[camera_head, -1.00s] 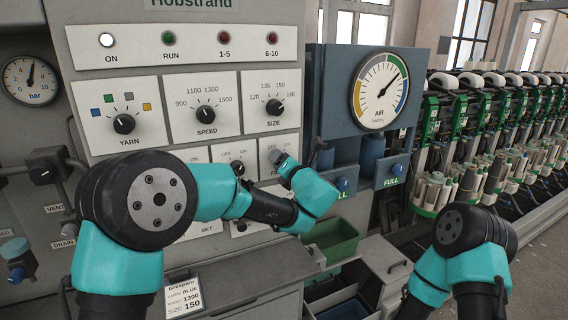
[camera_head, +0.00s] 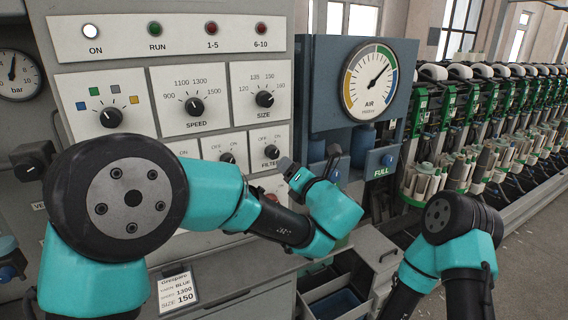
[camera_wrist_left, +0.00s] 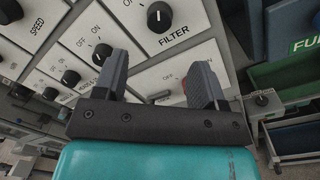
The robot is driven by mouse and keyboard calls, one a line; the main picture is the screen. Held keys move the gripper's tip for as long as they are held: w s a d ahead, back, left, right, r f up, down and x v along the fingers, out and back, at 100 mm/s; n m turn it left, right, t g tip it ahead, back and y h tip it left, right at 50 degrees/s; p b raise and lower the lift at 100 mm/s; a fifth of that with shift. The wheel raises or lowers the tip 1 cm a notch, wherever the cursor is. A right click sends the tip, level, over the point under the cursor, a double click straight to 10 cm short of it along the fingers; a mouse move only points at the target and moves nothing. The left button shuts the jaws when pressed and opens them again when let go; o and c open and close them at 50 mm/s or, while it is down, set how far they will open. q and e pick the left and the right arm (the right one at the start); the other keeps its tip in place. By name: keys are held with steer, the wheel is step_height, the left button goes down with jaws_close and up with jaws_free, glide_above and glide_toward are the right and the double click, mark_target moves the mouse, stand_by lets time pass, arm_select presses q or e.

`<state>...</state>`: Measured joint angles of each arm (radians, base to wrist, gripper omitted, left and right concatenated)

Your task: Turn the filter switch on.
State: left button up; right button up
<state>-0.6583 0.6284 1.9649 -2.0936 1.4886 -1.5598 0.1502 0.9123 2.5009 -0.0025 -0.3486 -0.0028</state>
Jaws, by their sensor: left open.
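The filter switch (camera_head: 271,152) is a black rotary knob on a white plate marked OFF and ON, at the lower right of the panel in the head view.
A similar OFF/ON knob (camera_head: 228,158) sits left of the filter switch. Speed (camera_head: 194,107) and size (camera_head: 264,99) knobs are above. The blue air gauge cabinet (camera_head: 330,75) stands close to the right. Open bins (camera_head: 335,303) lie below.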

arm_select(q)
steer(key=v, duration=0.6)
steer(key=shift+s, duration=0.25)
steer(key=shift+f, duration=0.1)
